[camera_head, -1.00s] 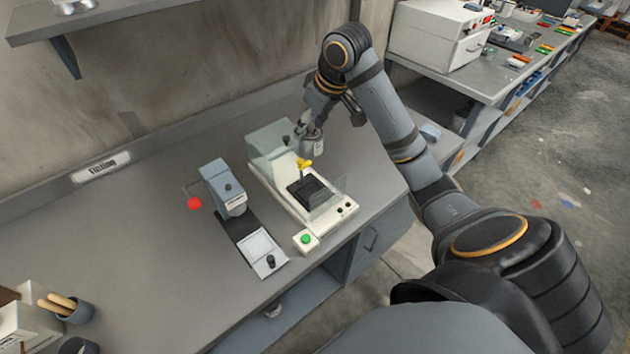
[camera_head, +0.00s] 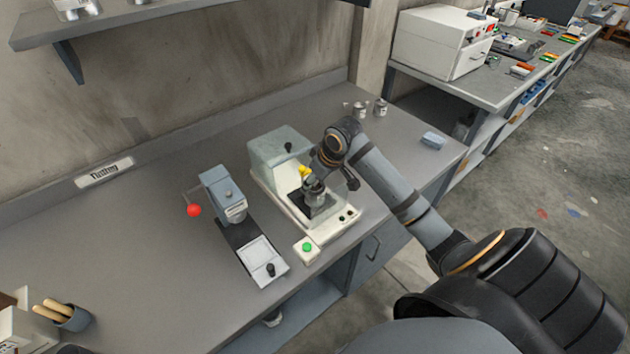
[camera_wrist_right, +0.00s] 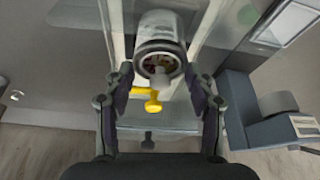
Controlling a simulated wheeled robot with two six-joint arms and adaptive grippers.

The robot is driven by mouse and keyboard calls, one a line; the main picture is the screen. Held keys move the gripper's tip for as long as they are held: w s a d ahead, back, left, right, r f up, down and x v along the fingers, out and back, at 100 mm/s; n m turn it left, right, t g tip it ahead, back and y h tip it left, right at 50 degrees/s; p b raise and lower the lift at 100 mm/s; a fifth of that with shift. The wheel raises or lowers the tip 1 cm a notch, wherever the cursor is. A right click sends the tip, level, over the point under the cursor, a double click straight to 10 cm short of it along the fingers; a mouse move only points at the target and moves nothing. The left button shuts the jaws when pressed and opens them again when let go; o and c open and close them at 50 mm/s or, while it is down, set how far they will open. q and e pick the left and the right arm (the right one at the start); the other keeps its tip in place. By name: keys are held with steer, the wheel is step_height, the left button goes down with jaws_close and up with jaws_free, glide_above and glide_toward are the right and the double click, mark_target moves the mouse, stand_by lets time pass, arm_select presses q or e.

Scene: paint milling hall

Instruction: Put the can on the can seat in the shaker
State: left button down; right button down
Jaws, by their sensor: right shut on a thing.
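The shaker (camera_head: 268,153) is a pale machine with a grey-green box at its back and a white base. Its dark can seat (camera_head: 322,210) lies towards the front, and a yellow clamp handle (camera_head: 305,171) stands beside it. My right gripper (camera_head: 317,182) is shut on a small metal can (camera_head: 314,194), over the dark seat. I cannot tell whether the can touches the seat. In the right wrist view the can (camera_wrist_right: 158,45) sits between both fingers (camera_wrist_right: 160,85), with the yellow handle (camera_wrist_right: 153,103) close to it. My left gripper is not in view.
Two more cans (camera_head: 360,109) (camera_head: 380,107) stand at the back of the bench. A blue-grey device (camera_head: 222,190) with a red ball (camera_head: 194,210) stands left of the shaker. A green button box (camera_head: 306,248) is at the front.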

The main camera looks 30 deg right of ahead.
steer(key=shift+f, duration=0.25)
steer(key=shift+f, duration=0.1)
steer(key=shift+c, duration=2.3)
jaws_free()
steer(key=a+v, duration=0.1)
steer(key=v, duration=1.1)
steer(key=shift+d, duration=0.45)
